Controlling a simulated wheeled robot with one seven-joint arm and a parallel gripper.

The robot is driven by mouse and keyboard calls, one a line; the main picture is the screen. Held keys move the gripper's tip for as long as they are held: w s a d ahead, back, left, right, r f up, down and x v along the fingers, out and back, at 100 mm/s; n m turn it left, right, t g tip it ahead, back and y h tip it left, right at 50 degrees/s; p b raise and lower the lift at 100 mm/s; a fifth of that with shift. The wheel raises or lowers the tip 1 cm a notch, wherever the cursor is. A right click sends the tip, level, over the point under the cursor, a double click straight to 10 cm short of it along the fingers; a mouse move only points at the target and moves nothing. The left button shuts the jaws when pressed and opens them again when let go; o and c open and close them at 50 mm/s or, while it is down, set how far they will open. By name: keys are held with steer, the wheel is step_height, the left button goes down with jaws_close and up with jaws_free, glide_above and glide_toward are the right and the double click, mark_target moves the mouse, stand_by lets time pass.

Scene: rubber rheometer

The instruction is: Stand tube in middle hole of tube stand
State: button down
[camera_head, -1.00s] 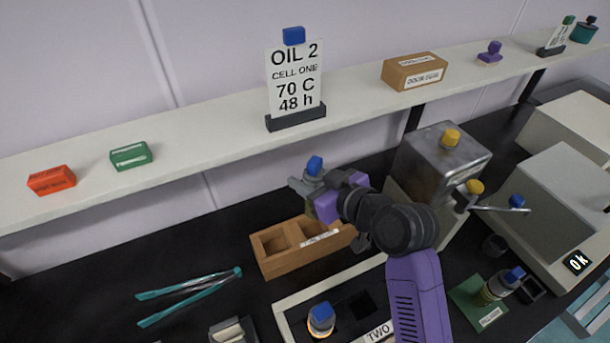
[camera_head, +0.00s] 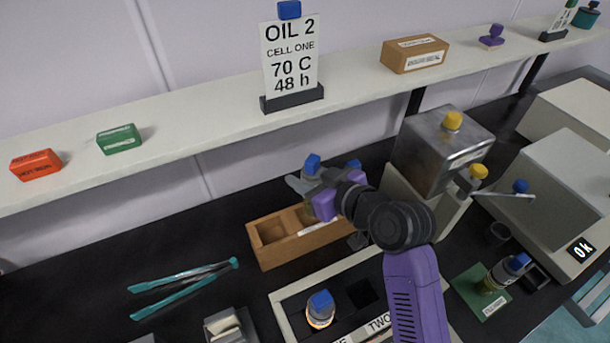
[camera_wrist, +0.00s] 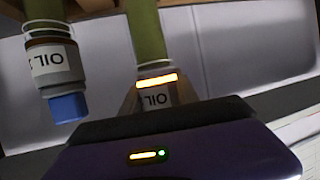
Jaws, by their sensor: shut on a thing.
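My gripper (camera_head: 312,182) is shut on a tube with green contents, whose blue cap (camera_head: 313,163) shows just above the jaws. In the wrist view this tube (camera_wrist: 149,45) stands between the fingers with its OIL label partly covered. A second tube (camera_wrist: 50,58) with a blue cap and an OIL label is beside it, apart from the jaws. The wooden tube stand (camera_head: 275,262) is on the black bench, below and in front of my gripper. Its left opening looks empty. My gripper and arm hide its right end, and the held tube's lower end is hidden.
A metal box (camera_head: 440,158) with a yellow knob stands close to the right. A white-edged tray (camera_head: 284,312) with a blue-capped bottle (camera_head: 320,308) is in front. Teal tongs (camera_head: 185,285) lie left.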

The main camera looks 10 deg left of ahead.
stand_by(0.3)
steer(key=shift+f+b, duration=2.3)
steer(key=shift+f, duration=0.5)
steer(key=c, duration=0.8)
jaws_free()
steer(key=shift+c, duration=0.2)
steer(key=shift+r, duration=0.1)
step_height(320, 180, up, 6)
steer(key=p, duration=0.4)
steer(key=shift+p, duration=0.4)
